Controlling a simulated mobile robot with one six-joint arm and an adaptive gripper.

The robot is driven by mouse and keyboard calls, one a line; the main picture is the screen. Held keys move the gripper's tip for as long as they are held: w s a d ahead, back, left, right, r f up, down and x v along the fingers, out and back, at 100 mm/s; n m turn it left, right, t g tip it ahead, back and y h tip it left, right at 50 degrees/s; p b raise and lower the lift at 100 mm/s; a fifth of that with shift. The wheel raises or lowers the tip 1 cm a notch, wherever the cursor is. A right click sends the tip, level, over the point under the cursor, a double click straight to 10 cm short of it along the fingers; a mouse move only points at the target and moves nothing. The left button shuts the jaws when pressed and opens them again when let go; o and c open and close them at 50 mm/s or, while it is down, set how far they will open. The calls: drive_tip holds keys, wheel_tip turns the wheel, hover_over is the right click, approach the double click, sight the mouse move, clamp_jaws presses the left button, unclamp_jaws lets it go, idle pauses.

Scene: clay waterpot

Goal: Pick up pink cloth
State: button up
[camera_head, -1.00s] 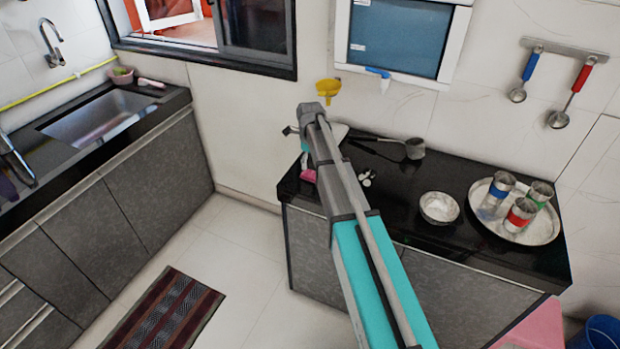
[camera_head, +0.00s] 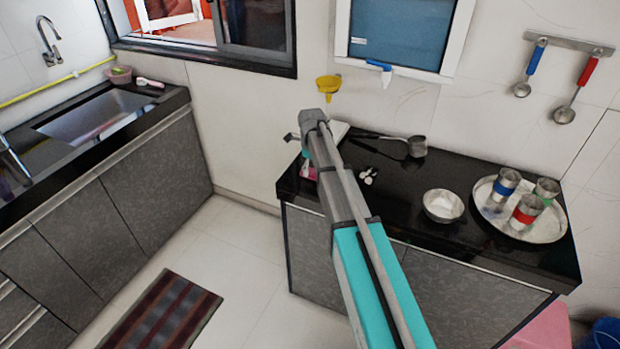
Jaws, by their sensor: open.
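A small pink item (camera_head: 309,172), possibly the pink cloth, lies near the left edge of the black counter (camera_head: 470,250). My arm's end partly covers it, and its shape is too small to make out. A larger pink surface (camera_head: 540,331) shows at the lower right, below the counter's front edge; I cannot tell whether it is cloth. My gripper (camera_head: 291,137) shows only as a small dark tip left of my arm's end, above the counter's left end in the picture. It is open, and no held thing shows. Most of it is hidden behind the arm.
A yellow funnel (camera_head: 328,84) shows by the wall. Open floor (camera_head: 235,255) and a striped mat (camera_head: 165,315) lie left of the counter.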

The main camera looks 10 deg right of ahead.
drive_tip(key=shift+f+b, duration=0.3)
drive_tip(key=shift+f, duration=0.25)
drive_tip(key=c, duration=0.8)
